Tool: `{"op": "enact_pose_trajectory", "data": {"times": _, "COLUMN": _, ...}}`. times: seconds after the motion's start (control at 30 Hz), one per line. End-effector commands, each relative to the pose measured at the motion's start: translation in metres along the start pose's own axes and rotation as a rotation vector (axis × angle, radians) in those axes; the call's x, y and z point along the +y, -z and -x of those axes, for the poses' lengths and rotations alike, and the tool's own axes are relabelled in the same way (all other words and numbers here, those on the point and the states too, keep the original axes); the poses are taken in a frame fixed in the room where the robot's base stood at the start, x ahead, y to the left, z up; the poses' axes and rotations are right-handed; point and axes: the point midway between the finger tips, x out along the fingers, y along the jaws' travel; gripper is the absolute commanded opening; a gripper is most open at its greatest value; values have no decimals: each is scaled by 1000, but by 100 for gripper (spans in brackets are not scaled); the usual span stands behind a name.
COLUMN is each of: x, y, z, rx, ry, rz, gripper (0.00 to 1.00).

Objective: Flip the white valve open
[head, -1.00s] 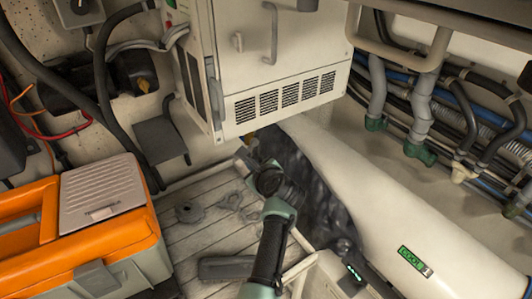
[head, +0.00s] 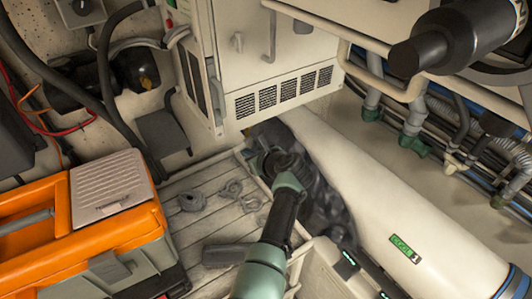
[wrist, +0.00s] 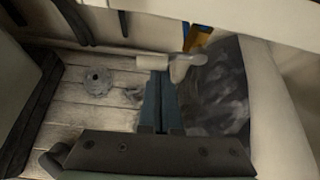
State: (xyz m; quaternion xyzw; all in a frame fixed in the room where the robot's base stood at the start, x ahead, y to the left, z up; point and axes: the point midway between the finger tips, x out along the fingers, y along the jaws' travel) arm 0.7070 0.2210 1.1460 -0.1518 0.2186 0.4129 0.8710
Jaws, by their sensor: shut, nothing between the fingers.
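The white valve (wrist: 186,66) shows in the wrist view as a pale pipe-like body with a rounded lever, just beyond my fingertips. A yellow-brown part stands behind it. My gripper (wrist: 160,74) is shut and empty, its dark blue fingers together. The tips overlap the valve's lower edge in the picture; I cannot tell if they touch it. In the head view my gripper (head: 252,152) reaches under the white cabinet, and my wrist and the cabinet mostly hide the valve there.
The white cabinet (head: 285,95) hangs above the gripper. A large cream cylinder (head: 375,190) lies to the right, with a dark crumpled bag (head: 325,200) beside it. An orange toolbox (head: 105,225) stands left. Rope coils (head: 230,190) lie on the slatted floor. A black cylinder (head: 440,40) juts in at upper right.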

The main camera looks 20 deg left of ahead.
Motion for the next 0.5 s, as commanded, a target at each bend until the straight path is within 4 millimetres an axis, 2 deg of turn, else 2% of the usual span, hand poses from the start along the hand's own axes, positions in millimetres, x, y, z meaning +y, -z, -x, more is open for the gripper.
{"op": "enact_pose_trajectory", "data": {"times": 0.37, "x": 0, "y": 1, "z": 0, "rx": -1, "ry": 1, "rz": 1, "gripper": 0}}
{"op": "enact_pose_trajectory", "data": {"times": 0.5, "x": 0, "y": 16, "z": -3, "rx": 0, "ry": 1, "rz": -1, "gripper": 0}}
